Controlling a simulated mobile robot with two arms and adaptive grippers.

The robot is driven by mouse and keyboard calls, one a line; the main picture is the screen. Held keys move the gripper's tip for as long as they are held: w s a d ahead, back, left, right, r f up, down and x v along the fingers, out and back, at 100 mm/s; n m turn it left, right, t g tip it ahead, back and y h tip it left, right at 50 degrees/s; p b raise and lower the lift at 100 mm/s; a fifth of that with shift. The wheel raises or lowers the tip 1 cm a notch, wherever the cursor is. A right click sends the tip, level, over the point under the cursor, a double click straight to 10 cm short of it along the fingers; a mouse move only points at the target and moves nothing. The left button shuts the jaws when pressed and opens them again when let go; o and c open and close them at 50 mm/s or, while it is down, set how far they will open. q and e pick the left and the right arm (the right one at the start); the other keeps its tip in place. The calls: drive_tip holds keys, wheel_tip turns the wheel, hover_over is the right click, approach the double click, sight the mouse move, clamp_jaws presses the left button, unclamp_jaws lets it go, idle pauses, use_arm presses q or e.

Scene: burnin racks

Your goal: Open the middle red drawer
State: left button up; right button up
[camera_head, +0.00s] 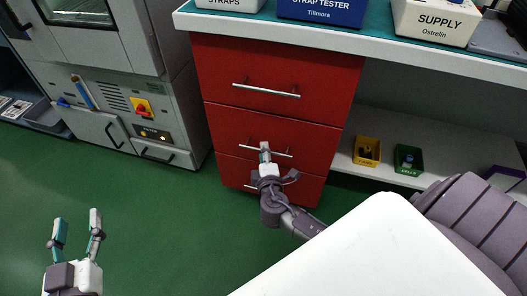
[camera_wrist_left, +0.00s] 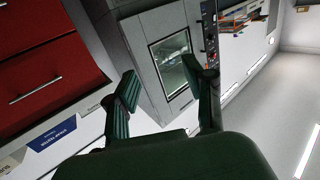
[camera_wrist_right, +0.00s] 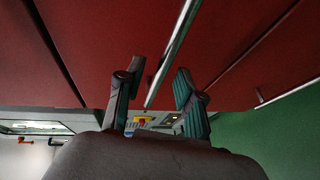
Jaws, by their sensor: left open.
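The red drawer unit (camera_head: 275,60) stands under the counter with three drawer fronts stacked. The middle red drawer (camera_head: 232,125) looks flush with the others, with a silver bar handle (camera_head: 285,154). My right gripper (camera_head: 265,150) is at this handle and hides part of it. In the right wrist view a silver handle (camera_wrist_right: 176,45) runs between the fingertips (camera_wrist_right: 160,75); whether they press on it is unclear. My left gripper (camera_head: 76,222) is open and empty, low at the left, away from the drawers; its spread fingers also show in the left wrist view (camera_wrist_left: 163,75).
The upper drawer handle (camera_head: 266,90) is just above my right gripper; the bottom drawer is partly hidden. A grey oven cabinet (camera_head: 110,90) stands left. A yellow bin (camera_head: 367,151) and a green bin (camera_head: 408,160) sit on the shelf right. The green floor in front is clear.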

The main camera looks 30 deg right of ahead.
drive_tip(key=shift+x, duration=0.95)
drive_tip(key=shift+c, duration=0.2)
clamp_jaws()
